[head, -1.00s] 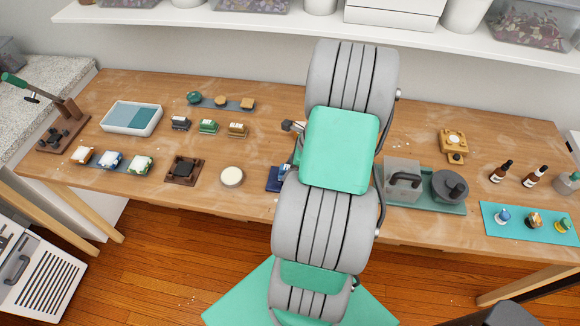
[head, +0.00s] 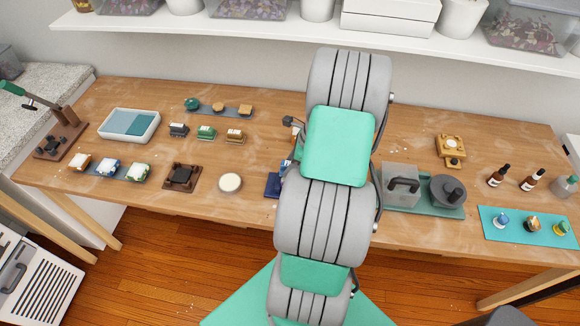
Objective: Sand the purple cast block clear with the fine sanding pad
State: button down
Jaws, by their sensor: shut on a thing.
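No purple cast block shows clearly, and my arm covers the middle of the table. I cannot pick out the fine sanding pad with certainty. Several small blocks stand left of my arm: a dark one (head: 178,129), a green one (head: 205,132) and an amber one (head: 235,135). A blue item (head: 273,184) shows partly at my arm's left edge, the rest hidden. My gripper is hidden behind my arm, so its fingers and anything in them do not show.
A shallow tray with blue inside (head: 128,126) and a brown fixture (head: 181,177) are at left. A pale round disc (head: 230,183) lies left of my arm. A green tray with grey equipment (head: 425,208), bottles (head: 498,176) and a turquoise mat (head: 490,229) are at right.

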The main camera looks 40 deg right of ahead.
jog(key=shift+s+a+p, duration=0.5)
jog(key=shift+s+a, duration=0.05)
jog(key=shift+a, duration=0.3)
jog(key=shift+s+a+f, duration=0.2)
jog(key=shift+s+a, duration=0.5)
jog(key=shift+a, duration=0.15)
jog(key=shift+a, duration=0.1)
jog(key=shift+w+d+r, duration=0.15)
jog(key=shift+w+d, duration=0.45)
jog(key=shift+d, duration=0.3)
jog(key=shift+w+d+r, duration=0.1)
jog(key=shift+w+d, duration=0.5)
jog(key=shift+d, duration=0.25)
jog(key=shift+r, duration=4.05)
